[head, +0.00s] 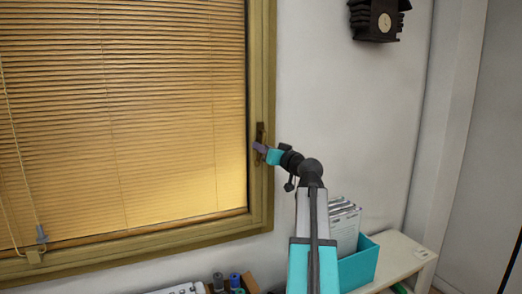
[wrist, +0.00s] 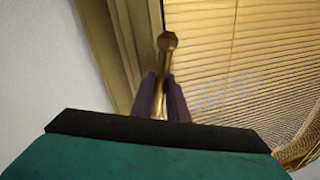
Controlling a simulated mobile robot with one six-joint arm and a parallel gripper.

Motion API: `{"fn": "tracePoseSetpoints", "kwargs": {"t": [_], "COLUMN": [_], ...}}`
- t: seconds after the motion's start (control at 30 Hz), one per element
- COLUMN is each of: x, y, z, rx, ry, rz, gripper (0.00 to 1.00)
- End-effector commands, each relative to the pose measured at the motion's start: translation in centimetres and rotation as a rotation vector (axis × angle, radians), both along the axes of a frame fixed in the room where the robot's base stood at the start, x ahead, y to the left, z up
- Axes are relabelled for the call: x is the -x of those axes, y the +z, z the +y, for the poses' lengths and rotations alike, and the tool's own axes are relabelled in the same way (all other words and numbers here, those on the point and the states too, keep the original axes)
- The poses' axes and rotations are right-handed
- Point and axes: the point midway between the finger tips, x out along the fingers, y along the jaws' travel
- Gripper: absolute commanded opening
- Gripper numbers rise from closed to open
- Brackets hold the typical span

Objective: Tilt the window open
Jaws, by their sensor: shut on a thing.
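The window (head: 262,95) has a wooden frame with closed slatted blinds (head: 120,110) across it. In the head view, my gripper (head: 258,147) is at the right side of the frame, at the window handle (head: 260,132). In the wrist view, the brass handle (wrist: 167,50) stands between the two purple fingers of my gripper (wrist: 161,98), which are shut on it. The handle's rounded end points up in that view. The part of the handle behind the fingers is hidden. The sash looks closed against the frame.
A teal file box (head: 358,265) with papers stands on a pale shelf (head: 405,255) right of my arm. Several small bottles (head: 234,280) are below the window. A dark clock (head: 378,18) hangs upper right. A blind cord clip (head: 41,236) hangs lower left.

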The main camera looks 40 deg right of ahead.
Motion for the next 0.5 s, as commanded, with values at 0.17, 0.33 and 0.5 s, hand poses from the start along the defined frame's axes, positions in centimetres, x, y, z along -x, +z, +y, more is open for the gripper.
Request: {"fn": "tracePoseSetpoints", "kwargs": {"t": [0.17, 0.33, 0.5], "x": [0.7, 1.3, 1.9], "y": [-0.5, -0.8, -1.0], "z": [0.1, 0.3, 0.6], "rx": [0.007, 0.013, 0.019], "ry": [-0.003, -0.003, -0.003], "rz": [-0.016, -0.029, -0.042], "gripper": [0.0, 0.0, 0.0]}}
